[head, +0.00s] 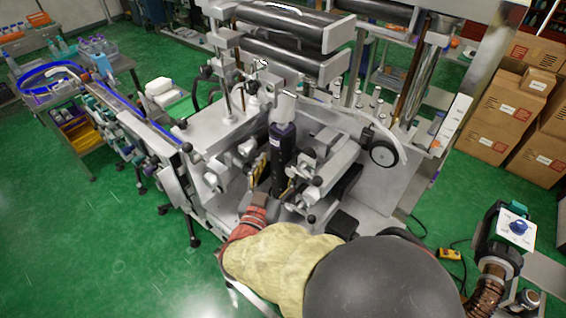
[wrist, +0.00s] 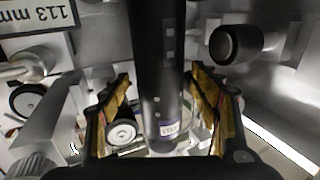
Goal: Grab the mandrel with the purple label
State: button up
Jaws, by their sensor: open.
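The mandrel (head: 283,142) is a dark upright cylinder in the middle of the machine in the head view. In the wrist view the mandrel (wrist: 157,60) runs down the centre, with a small white and purple label (wrist: 171,128) near its lower end in the picture. My gripper (head: 273,176) is open with gold-coloured finger pads, one on each side of the mandrel. In the wrist view my gripper (wrist: 160,90) shows a gap between each pad and the mandrel. My forearm hides part of the machine's near side.
Metal arms and black knobs of the machine crowd both sides, including a black roller (wrist: 236,43) at the right in the wrist view. A conveyor (head: 130,120) extends left; cardboard boxes (head: 505,115) stand at right.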

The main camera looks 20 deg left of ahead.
jog(key=w, duration=0.4)
jog(key=shift+w+a+f+p, duration=0.2)
jog(key=shift+f+p, duration=0.1)
jog(key=shift+s, duration=0.1)
jog(key=shift+c, duration=0.9)
jog(key=c, duration=1.4)
jog(key=shift+r, duration=0.1)
